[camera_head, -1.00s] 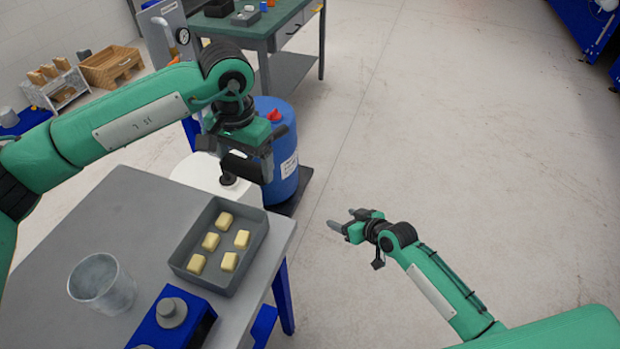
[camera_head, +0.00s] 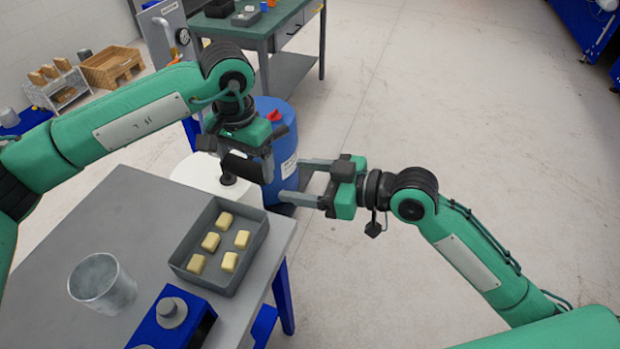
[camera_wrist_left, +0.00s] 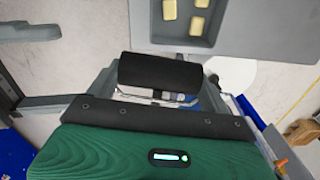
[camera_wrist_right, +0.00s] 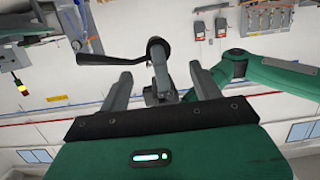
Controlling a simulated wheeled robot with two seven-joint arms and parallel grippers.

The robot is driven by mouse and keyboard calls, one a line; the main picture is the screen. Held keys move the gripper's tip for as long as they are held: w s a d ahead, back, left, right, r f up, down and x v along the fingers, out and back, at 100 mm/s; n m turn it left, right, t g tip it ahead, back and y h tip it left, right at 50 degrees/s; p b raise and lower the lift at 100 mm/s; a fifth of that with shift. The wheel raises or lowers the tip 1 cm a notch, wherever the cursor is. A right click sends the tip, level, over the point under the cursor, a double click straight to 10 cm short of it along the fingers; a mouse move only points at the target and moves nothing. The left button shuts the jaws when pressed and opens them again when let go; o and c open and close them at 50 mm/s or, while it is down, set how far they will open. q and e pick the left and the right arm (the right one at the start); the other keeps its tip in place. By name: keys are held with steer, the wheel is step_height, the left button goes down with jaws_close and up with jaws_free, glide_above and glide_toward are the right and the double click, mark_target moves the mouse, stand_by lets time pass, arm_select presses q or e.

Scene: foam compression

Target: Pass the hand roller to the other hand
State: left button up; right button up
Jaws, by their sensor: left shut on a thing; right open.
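The hand roller (camera_head: 243,168) has a black cylinder and a thin metal frame. My left gripper (camera_head: 267,166) is shut on it and holds it in the air beyond the grey tray. In the left wrist view the black cylinder (camera_wrist_left: 160,71) lies crosswise between the fingers, with the metal frame below it. My right gripper (camera_head: 297,181) is open and empty, its fingers pointing left towards the roller from the right. In the right wrist view the roller (camera_wrist_right: 158,48) shows ahead, between and beyond the open fingers. I cannot tell the exact gap.
The grey tray (camera_head: 256,245) with several yellow blocks sits on the grey table (camera_head: 75,225). A blue drum (camera_head: 288,150) stands behind the grippers. The floor at right is open.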

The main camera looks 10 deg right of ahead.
mark_target(253, 173)
steer(key=x, duration=1.1)
arm_select(q)
steer(key=shift+w, duration=0.1)
arm_select(e)
steer(key=shift+s, duration=0.1)
steer(key=c, duration=1.2)
arm_select(q)
steer(key=o, duration=1)
arm_select(e)
steer(key=shift+c, duration=0.8)
arm_select(q)
step_height(253, 173, up, 12)
arm_select(e)
steer(key=shift+d, duration=0.1)
